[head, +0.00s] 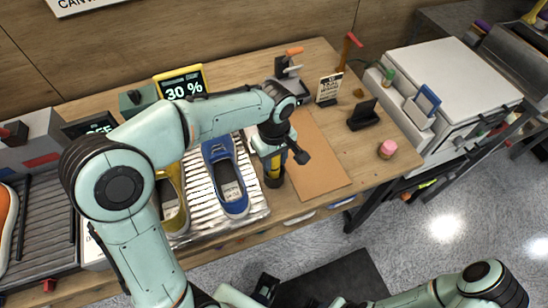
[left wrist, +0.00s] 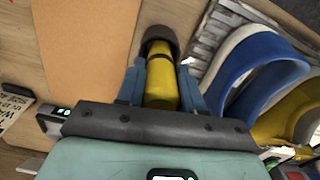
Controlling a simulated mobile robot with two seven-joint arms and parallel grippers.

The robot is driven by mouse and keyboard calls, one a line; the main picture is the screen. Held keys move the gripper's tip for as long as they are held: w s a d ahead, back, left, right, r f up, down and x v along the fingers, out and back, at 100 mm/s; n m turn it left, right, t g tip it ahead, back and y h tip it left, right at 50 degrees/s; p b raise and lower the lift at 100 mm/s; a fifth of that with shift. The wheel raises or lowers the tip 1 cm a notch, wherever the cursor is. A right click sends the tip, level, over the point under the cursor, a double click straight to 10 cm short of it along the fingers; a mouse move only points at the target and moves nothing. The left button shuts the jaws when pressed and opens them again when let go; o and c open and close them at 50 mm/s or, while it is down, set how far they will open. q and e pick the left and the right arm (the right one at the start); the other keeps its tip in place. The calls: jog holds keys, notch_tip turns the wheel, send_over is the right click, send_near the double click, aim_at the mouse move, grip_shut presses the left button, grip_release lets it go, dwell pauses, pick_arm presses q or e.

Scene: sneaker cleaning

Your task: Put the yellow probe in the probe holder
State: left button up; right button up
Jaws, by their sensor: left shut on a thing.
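The yellow probe (left wrist: 161,80) is a yellow cylinder with a dark band, between the blue fingers of my left gripper (left wrist: 162,92) in the left wrist view. My left gripper is shut on it. In the head view the left gripper (head: 274,157) points down beside the blue sneaker, with the yellow probe (head: 273,167) below it. The probe's far end meets a dark grey round piece (left wrist: 160,36); I cannot tell whether this is its tip or a holder. A black stand (head: 363,116) is on the table to the right; I cannot tell whether it is the probe holder.
A blue sneaker (head: 229,185) and a yellow sneaker (head: 172,205) are on a white ribbed rack left of the gripper. A brown mat (head: 318,165) lies to its right. A pink-topped jar (head: 387,149) is near the table's right edge. Signs and tools line the back.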

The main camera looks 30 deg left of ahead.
pick_arm(q)
jog(key=shift+f, duration=0.1)
jog(key=o, duration=1)
jog(key=shift+o, duration=0.2)
pick_arm(e)
jog(key=shift+f, duration=0.1)
pick_arm(q)
jog(key=shift+r, duration=0.25)
notch_tip(320, 180, up, 12)
jog(key=shift+f+p, duration=0.1)
jog(key=shift+p, duration=0.9)
pick_arm(e)
jog(key=shift+w+r, duration=0.3)
jog(key=shift+r, duration=0.35)
jog(key=shift+w+r, duration=0.25)
jog(key=shift+r, duration=0.35)
jog(key=shift+s, duration=0.15)
